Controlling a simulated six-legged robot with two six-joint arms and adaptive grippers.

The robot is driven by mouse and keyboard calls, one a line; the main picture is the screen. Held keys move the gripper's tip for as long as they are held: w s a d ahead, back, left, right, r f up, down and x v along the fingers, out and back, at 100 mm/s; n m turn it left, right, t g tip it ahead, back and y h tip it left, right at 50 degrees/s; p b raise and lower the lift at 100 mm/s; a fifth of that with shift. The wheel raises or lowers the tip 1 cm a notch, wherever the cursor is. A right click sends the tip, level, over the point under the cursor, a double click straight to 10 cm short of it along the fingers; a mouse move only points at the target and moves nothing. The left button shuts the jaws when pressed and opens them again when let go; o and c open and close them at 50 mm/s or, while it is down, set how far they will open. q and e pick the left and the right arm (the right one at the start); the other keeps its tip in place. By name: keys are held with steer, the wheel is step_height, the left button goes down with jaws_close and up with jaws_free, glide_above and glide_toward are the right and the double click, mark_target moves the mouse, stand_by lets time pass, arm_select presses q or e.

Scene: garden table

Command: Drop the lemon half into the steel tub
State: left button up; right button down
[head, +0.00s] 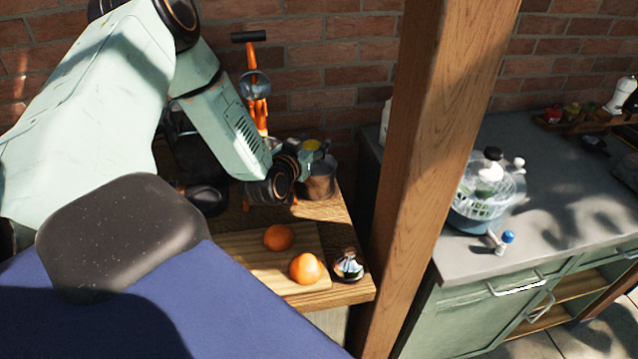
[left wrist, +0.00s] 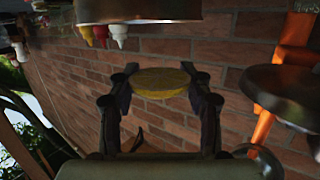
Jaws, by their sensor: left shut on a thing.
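The lemon half (left wrist: 160,83) is a yellow disc held between the two fingers of my left gripper (left wrist: 160,76). In the head view a bit of its yellow (head: 311,145) shows at my left gripper (head: 306,154), just above the steel tub (head: 319,182). The tub is a grey metal vessel at the back right of the wooden table, partly hidden by my wrist. The left wrist view looks upside down, with the tub's metal wall (left wrist: 140,10) at its top edge, apart from the lemon half. My right gripper is not in view.
An orange press (head: 257,90) stands behind my left wrist. Two oranges (head: 278,237) (head: 305,268) lie on a cutting board (head: 240,243), with a small shiny object (head: 347,266) beside it. A wooden post (head: 432,150) rises right of the table. A salad spinner (head: 485,195) stands on the grey counter.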

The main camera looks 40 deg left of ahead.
arm_select(q)
steer(key=shift+a, duration=0.25)
steer(key=o, duration=1)
steer(key=shift+s+a, duration=0.1)
steer(key=shift+a, duration=0.05)
steer(key=o, duration=0.4)
steer(key=shift+d+r, duration=0.15)
steer(key=shift+d, duration=0.3)
steer(key=shift+c, duration=0.2)
steer(key=shift+a, duration=0.3)
steer(key=shift+s+a, duration=0.1)
steer(key=shift+s, duration=0.35)
steer(key=v, duration=0.6)
steer(key=shift+d, duration=0.5)
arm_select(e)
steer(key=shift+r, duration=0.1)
